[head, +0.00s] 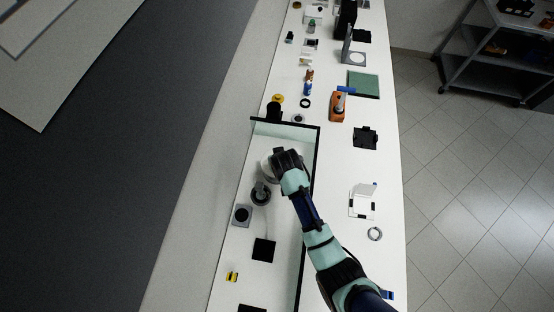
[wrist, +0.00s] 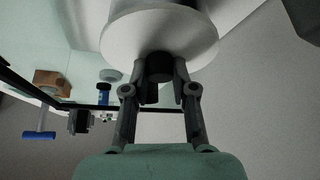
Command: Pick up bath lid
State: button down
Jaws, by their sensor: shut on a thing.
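The bath lid (wrist: 140,38) is a pale round disc with a black knob (wrist: 160,66) at its centre. It fills the top middle of the wrist view. My gripper (wrist: 160,86) is shut on the knob, one finger on each side. In the head view my gripper (head: 277,157) hides most of the lid, and only a pale rim (head: 266,168) shows at its left. I cannot tell whether the lid is raised or resting. A grey round vessel with a dark centre (head: 261,193) stands just below and left of my gripper.
A dark-edged panel (head: 284,124) borders the work area at the top and right. A square plate with a dark disc (head: 242,215) and a black square (head: 264,250) lie to the lower left. An orange device (head: 337,108) and several small optics stand farther up the white bench.

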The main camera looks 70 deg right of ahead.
notch_tip(320, 180, up, 20)
jog(key=p, duration=0.2)
